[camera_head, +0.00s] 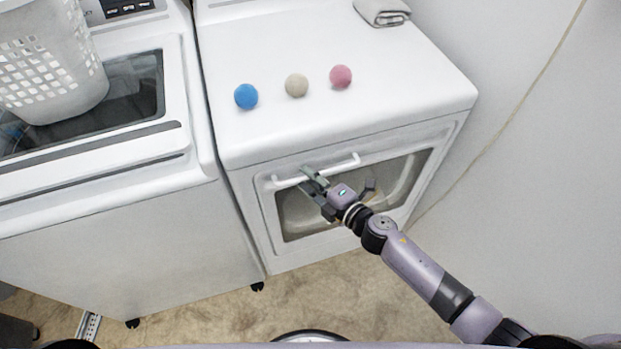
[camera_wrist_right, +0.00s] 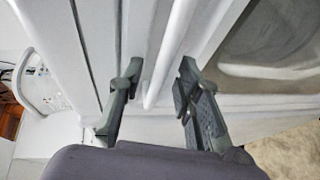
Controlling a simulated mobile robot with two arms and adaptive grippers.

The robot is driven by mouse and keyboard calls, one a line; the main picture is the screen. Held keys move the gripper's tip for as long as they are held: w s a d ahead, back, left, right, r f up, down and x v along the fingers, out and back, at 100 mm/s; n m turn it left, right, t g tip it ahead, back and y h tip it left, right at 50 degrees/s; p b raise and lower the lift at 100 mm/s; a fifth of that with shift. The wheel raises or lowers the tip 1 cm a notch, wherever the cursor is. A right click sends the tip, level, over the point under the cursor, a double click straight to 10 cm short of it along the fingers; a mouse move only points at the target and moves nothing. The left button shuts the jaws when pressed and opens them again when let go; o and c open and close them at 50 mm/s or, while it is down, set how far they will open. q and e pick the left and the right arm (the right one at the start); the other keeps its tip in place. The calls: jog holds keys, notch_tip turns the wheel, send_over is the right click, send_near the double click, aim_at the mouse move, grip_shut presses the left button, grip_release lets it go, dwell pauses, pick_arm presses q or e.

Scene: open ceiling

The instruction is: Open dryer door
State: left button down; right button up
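The white dryer (camera_head: 310,50) has a front door (camera_head: 275,215) with a dark-edged window, and the door looks closed. A white bar handle (camera_head: 343,163) runs along the door's upper part. My right gripper (camera_head: 313,180) is at the handle's left half. In the right wrist view, the handle (camera_wrist_right: 172,50) lies between the two spread fingers of the gripper (camera_wrist_right: 160,72), with gaps visible on both sides. My left gripper is in neither view.
A washer (camera_head: 130,230) with a white basket (camera_head: 50,60) stands left. A wall (camera_head: 540,150) is right.

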jog(key=shift+c, duration=0.2)
grip_shut()
dwell(0.6)
